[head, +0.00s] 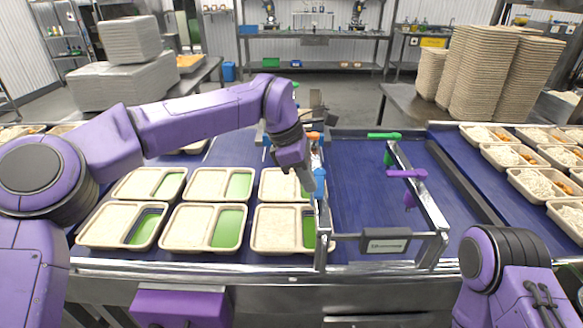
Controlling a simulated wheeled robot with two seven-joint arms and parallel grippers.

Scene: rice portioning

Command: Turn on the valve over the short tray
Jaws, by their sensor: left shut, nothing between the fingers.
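My left arm reaches in from the left, and its gripper (316,188) is shut and empty beside the blue valve (320,178) on the left side of the metal frame. I cannot tell if it touches the valve. An orange valve (313,136) sits behind it. A green valve (383,136) and a purple valve (407,174) are on the frame's right side. Several beige trays (200,239) with green compartments stand on the left of the blue conveyor; one tray (272,239) is partly under the frame's left side. I cannot tell which tray is short. My right gripper is out of view.
The metal frame (432,215) with a labelled grey bar (385,243) stands over the blue conveyor (352,180), which is bare between its sides. Filled rice trays (508,155) lie on the right conveyor. Tall tray stacks (487,75) stand behind.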

